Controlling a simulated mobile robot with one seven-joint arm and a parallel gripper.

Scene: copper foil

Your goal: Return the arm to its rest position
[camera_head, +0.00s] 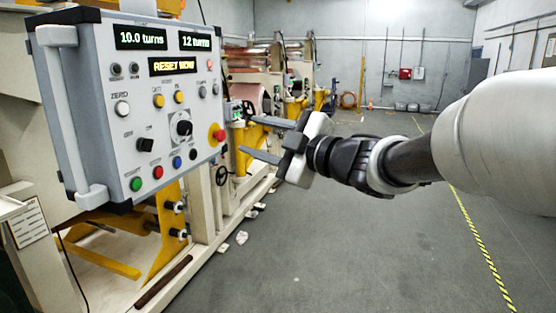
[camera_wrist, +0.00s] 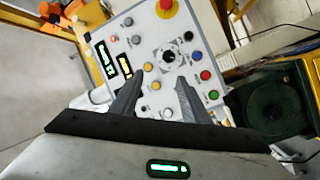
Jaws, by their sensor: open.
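My gripper (camera_head: 262,138) is open and empty in the head view, with its two dark fingers pointing left toward the control panel (camera_head: 95,110). The fingertips are near the panel's right side; I see no contact. My arm comes in from the right edge. In the wrist view the two fingers of my gripper (camera_wrist: 163,85) are spread apart in front of the panel's face, which also shows there (camera_wrist: 205,42). The panel carries a red emergency button (camera_head: 217,134), a black rotary knob (camera_head: 184,128) and several coloured buttons. Its displays read "10.0 turns", "12 turns" and "RESET NOW".
The panel's grey handle (camera_head: 62,110) sticks out at its left. A cream machine with yellow brackets (camera_head: 168,215) stands below and behind the panel. Copper-coloured rolls (camera_head: 250,95) are further back. The grey floor (camera_head: 350,240) is open to the right, with a yellow-black stripe (camera_head: 480,245).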

